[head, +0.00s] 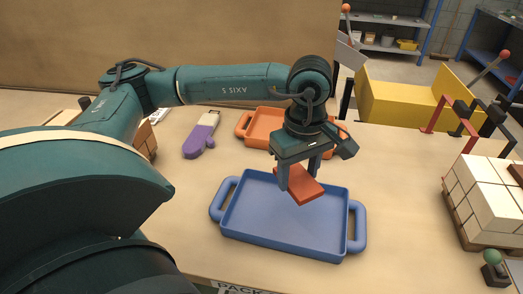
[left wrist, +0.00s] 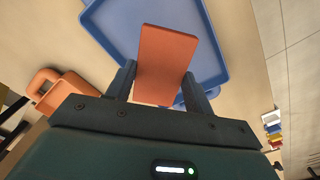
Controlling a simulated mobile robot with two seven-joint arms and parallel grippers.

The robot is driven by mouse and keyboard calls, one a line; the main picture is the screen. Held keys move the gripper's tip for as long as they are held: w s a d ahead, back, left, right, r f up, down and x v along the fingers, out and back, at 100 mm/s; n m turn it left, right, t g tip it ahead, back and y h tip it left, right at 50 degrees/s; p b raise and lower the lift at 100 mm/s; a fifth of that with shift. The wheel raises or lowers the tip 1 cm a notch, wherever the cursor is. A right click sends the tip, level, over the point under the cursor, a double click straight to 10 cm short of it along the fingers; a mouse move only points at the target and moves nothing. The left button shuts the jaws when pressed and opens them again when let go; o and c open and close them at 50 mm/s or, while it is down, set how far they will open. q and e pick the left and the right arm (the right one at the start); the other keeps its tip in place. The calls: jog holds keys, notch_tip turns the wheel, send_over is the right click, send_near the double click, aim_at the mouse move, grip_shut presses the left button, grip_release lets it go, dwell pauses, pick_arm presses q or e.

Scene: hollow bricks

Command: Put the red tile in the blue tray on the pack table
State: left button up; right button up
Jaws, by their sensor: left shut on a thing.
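The red tile (head: 304,188) is a flat orange-red slab, held tilted between the fingers of my left gripper (head: 299,178). In the head view it hangs over the blue tray (head: 237,238), above its inner floor and apart from it as far as I can tell. The blue tray is rectangular with a handle at each end, lies on the pack table (head: 185,215) and looks empty. In the left wrist view, the tile (left wrist: 166,62) stands out between the two fingers, with the tray (left wrist: 110,45) behind it. My right gripper is not in view.
An orange tray (head: 262,123) lies behind the blue one, partly hidden by my left arm. A purple and white object (head: 200,138) lies to its left. Stacked pale bricks (head: 485,190) stand at the right, and a yellow bin (head: 405,102) is beyond the table. Bare tabletop lies right of the blue tray.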

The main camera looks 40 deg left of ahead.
aim_at(287, 215)
pick_arm(q)
jog(key=shift+s+a+f, duration=0.15)
jog(key=shift+s+a, duration=0.1)
jog(key=shift+s, duration=0.05)
jog(key=shift+s+a+f, duration=0.15)
jog(key=shift+f, duration=0.05)
notch_tip(287, 215, down, 9)
jog(key=shift+r+p, duration=0.1)
jog(key=shift+p, duration=0.2)
jog(key=shift+f, duration=0.45)
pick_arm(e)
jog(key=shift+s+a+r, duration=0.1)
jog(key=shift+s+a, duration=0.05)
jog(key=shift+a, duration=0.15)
pick_arm(q)
jog(key=shift+f+b, duration=0.25)
jog(key=shift+b, duration=0.05)
jog(key=o, duration=1)
jog(key=shift+r, duration=0.1)
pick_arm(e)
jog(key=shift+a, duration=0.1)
pick_arm(q)
jog(key=shift+o, duration=0.2)
